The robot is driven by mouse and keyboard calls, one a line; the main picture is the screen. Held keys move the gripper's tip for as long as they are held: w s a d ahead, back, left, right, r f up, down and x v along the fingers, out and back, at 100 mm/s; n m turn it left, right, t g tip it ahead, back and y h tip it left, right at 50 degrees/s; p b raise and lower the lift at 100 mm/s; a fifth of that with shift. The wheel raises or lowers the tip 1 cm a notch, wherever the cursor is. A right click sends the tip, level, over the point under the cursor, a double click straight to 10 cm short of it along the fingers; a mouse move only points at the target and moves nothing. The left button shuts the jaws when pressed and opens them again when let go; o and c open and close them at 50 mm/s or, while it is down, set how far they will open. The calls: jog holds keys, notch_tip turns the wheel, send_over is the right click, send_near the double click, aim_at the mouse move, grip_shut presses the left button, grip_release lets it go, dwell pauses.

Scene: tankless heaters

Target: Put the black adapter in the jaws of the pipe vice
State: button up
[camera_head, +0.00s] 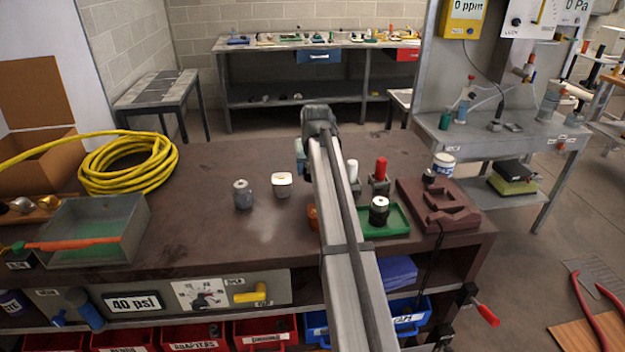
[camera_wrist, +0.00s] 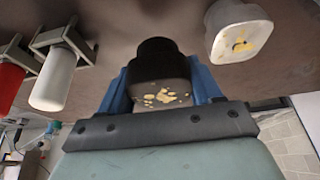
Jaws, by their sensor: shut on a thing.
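My gripper (camera_wrist: 160,88) shows in the wrist view with its blue fingers on both sides of a black adapter (camera_wrist: 158,58), shut on it. The adapter is round and dark, with yellowish flecks on the face toward the camera. In the head view my gripper (camera_head: 301,152) is over the middle of the brown bench, and my arm hides the adapter. A brown-red block with raised parts, which looks like the pipe vice (camera_head: 450,218), sits at the bench's right end. The adapter is well to the left of it.
A white cup (camera_head: 281,187) and a grey cylinder (camera_head: 243,195) stand left of my arm. A white-handled clamp (camera_head: 353,171), a red-handled clamp (camera_head: 380,170) and a green tray (camera_head: 398,222) holding a black-and-white cylinder (camera_head: 379,211) stand between my arm and the block.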

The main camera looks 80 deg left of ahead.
jog(key=shift+f, duration=2.15)
jog(key=shift+f, duration=0.15)
jog(key=o, duration=1.4)
jog(key=shift+o, duration=0.2)
jog(key=v, duration=1.2)
